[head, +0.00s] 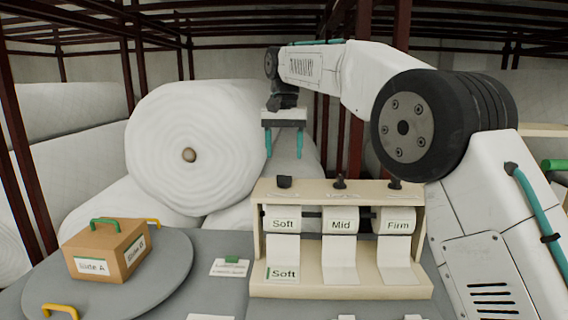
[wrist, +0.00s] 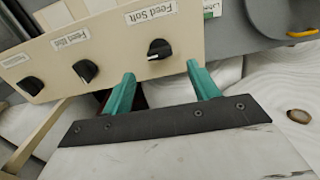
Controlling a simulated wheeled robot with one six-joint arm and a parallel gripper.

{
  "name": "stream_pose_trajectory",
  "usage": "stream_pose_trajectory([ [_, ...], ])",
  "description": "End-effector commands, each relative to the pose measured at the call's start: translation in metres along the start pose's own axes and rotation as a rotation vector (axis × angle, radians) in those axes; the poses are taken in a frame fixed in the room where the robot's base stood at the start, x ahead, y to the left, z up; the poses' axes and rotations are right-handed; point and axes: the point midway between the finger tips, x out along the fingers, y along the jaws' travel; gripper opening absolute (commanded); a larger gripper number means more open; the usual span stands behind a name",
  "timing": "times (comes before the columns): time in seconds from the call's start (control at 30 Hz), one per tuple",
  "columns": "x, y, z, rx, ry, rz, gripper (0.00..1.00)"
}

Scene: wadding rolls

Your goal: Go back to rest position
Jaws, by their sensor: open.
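My gripper (head: 284,145) hangs in the air above and behind the left part of the dispenser, in front of the white rolls. Its two teal fingers point down, stand apart and hold nothing. In the wrist view the open fingers (wrist: 162,92) reach toward the top of the dispenser panel (wrist: 120,50), near the knob labelled Feed Soft (wrist: 160,50). I cannot tell from the views whether they touch the panel; in the head view they look clear of it. My arm rises on the right and bends left over the table.
A dispenser (head: 340,290) with Soft, Mid and Firm rolls stands on the grey table (head: 215,290). A cardboard box (head: 108,252) labelled Side A sits on a round turntable (head: 150,295) at left. A large wadding roll (head: 160,120) is behind. A card (head: 229,268) lies between.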

Motion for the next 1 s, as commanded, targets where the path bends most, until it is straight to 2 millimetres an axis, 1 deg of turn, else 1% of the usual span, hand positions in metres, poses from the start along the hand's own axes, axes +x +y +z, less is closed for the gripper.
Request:
stream_pose_trajectory([
  [0.03, -0.005, 0.000, -0.001, 0.000, 0.001, 0.000, 0.60],
  [0.17, -0.013, 0.000, 0.000, 0.000, 0.000, 0.000, 0.60],
  [0.53, -0.014, -0.001, -0.002, -0.020, 0.007, -0.003, 0.60],
  [0.57, -0.013, -0.002, -0.004, -0.038, 0.016, -0.007, 0.60],
  [0.67, 0.018, -0.001, -0.002, -0.082, -0.015, 0.007, 0.60],
  [0.7, 0.028, 0.001, 0.002, -0.102, -0.028, 0.012, 0.60],
  [0.77, 0.036, 0.009, 0.013, -0.127, -0.040, 0.017, 0.60],
  [0.87, 0.045, 0.032, 0.035, -0.159, -0.058, 0.022, 0.60],
  [0.97, 0.048, 0.067, 0.069, -0.184, -0.067, 0.023, 0.60],
  [1.0, 0.049, 0.082, 0.085, -0.192, -0.069, 0.023, 0.60],
])
